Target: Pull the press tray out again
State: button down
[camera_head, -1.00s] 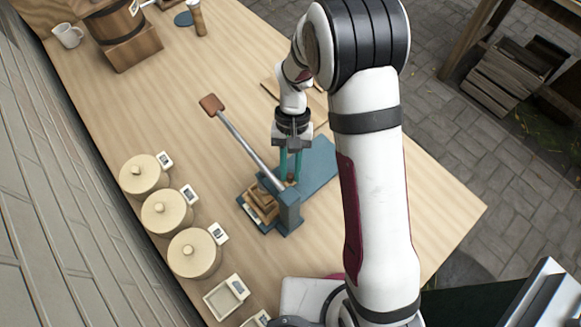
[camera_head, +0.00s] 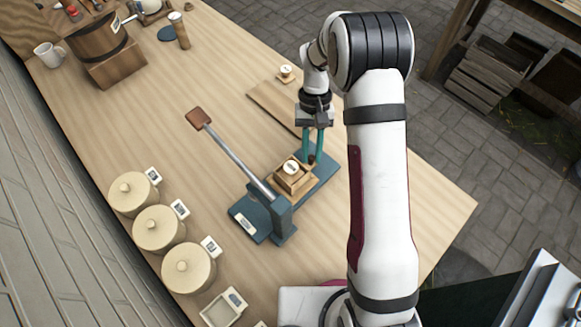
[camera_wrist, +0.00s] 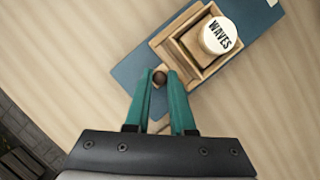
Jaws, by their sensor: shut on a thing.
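The press tray (camera_head: 305,184) is a wooden square box on the right part of the blue press base (camera_head: 326,168), clear of the press post. It also shows in the wrist view (camera_wrist: 184,54). A round white-topped piece (camera_wrist: 220,36) marked "WAVES" sits in it. My gripper (camera_head: 313,160) points down with teal fingers shut on the tray's brown knob, which shows between the fingertips in the wrist view (camera_wrist: 160,78). The press (camera_head: 283,220) has a long grey lever with a brown handle (camera_head: 198,118), raised to the upper left.
Several lidded round jars (camera_head: 158,229) with small label cards stand along the left edge. A wooden board (camera_head: 275,105) and a small labelled piece (camera_head: 286,73) lie behind my gripper. A barrel churn (camera_head: 105,45) and a mug (camera_head: 48,55) stand far left.

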jog(key=shift+w+d, duration=1.25)
jog(key=shift+w, duration=0.05)
jog(key=c, duration=0.8)
grip_release()
jog(key=v, duration=1.5)
jog(key=shift+r, duration=0.45)
